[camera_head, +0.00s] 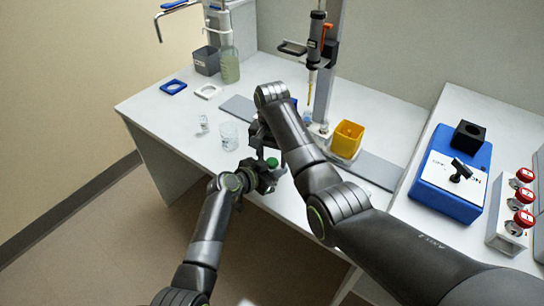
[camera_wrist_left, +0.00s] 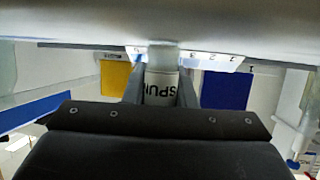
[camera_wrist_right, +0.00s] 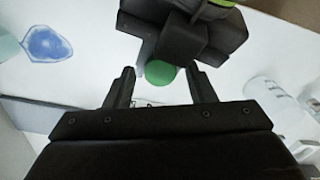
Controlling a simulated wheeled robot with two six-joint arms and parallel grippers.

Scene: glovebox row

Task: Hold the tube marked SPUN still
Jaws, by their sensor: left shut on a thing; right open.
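The tube marked SPUN (camera_wrist_left: 160,88) is upright between the fingers of my left gripper (camera_wrist_left: 160,94), with its lettering facing the left wrist camera. My left gripper is shut on it. Its green cap (camera_head: 272,162) shows in the head view and also in the right wrist view (camera_wrist_right: 160,72). My right gripper (camera_head: 266,146) is open above the tube. In the right wrist view its two fingers stand on either side of the green cap, and I cannot tell whether they touch it. The lower tube is hidden in the head view.
A clear beaker (camera_head: 229,136) and a small vial (camera_head: 204,124) stand left of my grippers. A yellow bin (camera_head: 347,138) and a pipette on a stand (camera_head: 315,45) are behind. A blue device (camera_head: 452,178) and red-topped knobs (camera_head: 523,197) are at right. The bench's front edge is close.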

